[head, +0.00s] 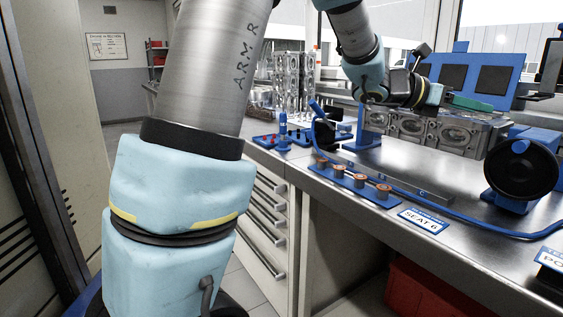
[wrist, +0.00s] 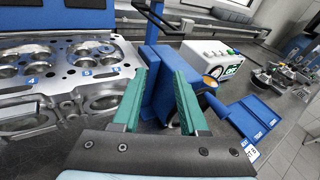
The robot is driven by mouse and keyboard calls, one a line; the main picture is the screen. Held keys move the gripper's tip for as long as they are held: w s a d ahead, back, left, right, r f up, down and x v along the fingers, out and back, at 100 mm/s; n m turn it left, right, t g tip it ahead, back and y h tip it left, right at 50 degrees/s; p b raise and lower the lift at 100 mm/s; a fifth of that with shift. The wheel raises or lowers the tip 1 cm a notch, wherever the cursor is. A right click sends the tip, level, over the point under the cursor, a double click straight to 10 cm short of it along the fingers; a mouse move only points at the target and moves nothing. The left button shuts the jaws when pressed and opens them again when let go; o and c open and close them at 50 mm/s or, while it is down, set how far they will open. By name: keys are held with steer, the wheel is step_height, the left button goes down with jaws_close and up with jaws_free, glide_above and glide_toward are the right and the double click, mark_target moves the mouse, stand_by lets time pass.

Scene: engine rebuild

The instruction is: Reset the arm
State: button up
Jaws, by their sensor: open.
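My gripper (wrist: 160,100) has two green fingers, spread apart with nothing between them in the wrist view. In the head view my gripper (head: 462,105) is at the upper right, above the metal cylinder head on the bench. The cylinder head (head: 440,130) has large round ports along its side; it also fills the left of the wrist view (wrist: 65,85), with numbered labels on it. My arm (head: 215,65) crosses the left of the head view and bends back over the bench. A blue fixture (wrist: 158,80) stands behind the fingers in the wrist view.
A blue tray (head: 392,203) with several copper-coloured parts sits near the bench's front edge, by a "SEAT 6" label (head: 423,221). A black round device (head: 521,168) stands at right. A red bin (head: 425,292) is under the bench. A white box (wrist: 210,60) stands beyond the fixture.

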steer(key=w+a+f+n+t+y+p, duration=0.1)
steer(key=w+a+f+n+t+y, duration=0.15)
steer(key=w+a+n, duration=0.45)
steer(key=w+a+f+n+t+y+p, duration=0.2)
steer(key=a+n+t+y, duration=0.15)
steer(key=a+n, duration=0.6)
steer(key=w+a+f+n+t+y+p, duration=0.1)
steer(key=w+a+f+n+t+y, duration=0.3)
steer(key=a+n, duration=0.5)
steer(key=s+a+f+n+g+y+p, duration=0.1)
steer(key=s+a+f+n+g+y, duration=0.15)
steer(key=a+n, duration=0.45)
steer(key=s+a+f+n+g+y+p, duration=0.1)
steer(key=s+a+f+n+g+y, duration=0.2)
steer(key=a+n, duration=0.4)
steer(key=s+a+f+n+g, duration=0.1)
steer(key=s+a+f+n, duration=0.1)
steer(key=s+n, duration=0.4)
steer(key=s+a+f+n+g+p, duration=0.1)
steer(key=s+a+f+n+g, duration=0.1)
steer(key=s+a+n, duration=0.2)
steer(key=s+n, duration=0.1)
steer(key=s, duration=0.2)
steer(key=shift+s+a+n, duration=0.15)
steer(key=shift+s+n, duration=0.15)
steer(key=shift+n, duration=0.05)
steer(key=shift+g, duration=0.25)
